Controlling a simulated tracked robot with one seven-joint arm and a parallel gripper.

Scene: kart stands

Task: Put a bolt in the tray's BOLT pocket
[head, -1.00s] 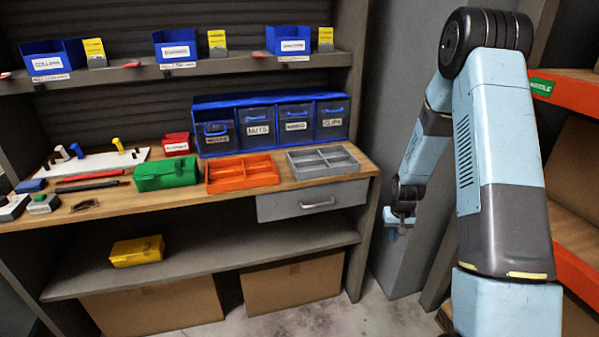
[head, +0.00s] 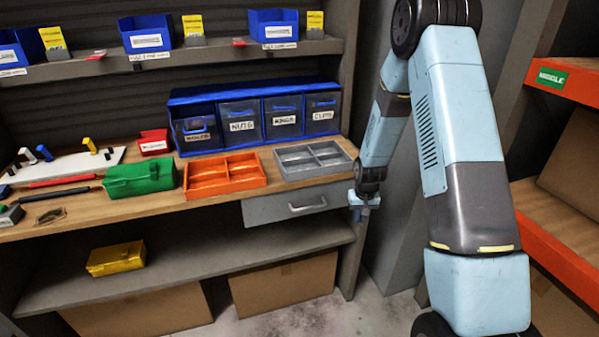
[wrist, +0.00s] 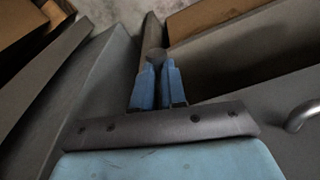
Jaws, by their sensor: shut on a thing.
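My gripper (head: 365,211) hangs at the right end of the bench, in front of the end post and right of the grey drawer. In the wrist view its two blue fingers (wrist: 157,82) are close together, shut on a small dark grey thing (wrist: 155,56). Too little of it shows to tell its shape. A grey divided tray (head: 289,171) and an orange divided tray (head: 200,193) lie on the bench, left of my gripper. I can read no pocket labels on either. The leftmost bin (head: 197,126) of the blue rack has a blurred label and seems to stick out.
Bins labelled NUTS (head: 241,120) and CLIPS (head: 321,110) stand behind the trays. A green box (head: 140,179) is left of the orange tray. The drawer (head: 299,205) under the bench has a protruding handle, also in the wrist view (wrist: 300,115). An orange-edged shelf (head: 570,262) stands at right.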

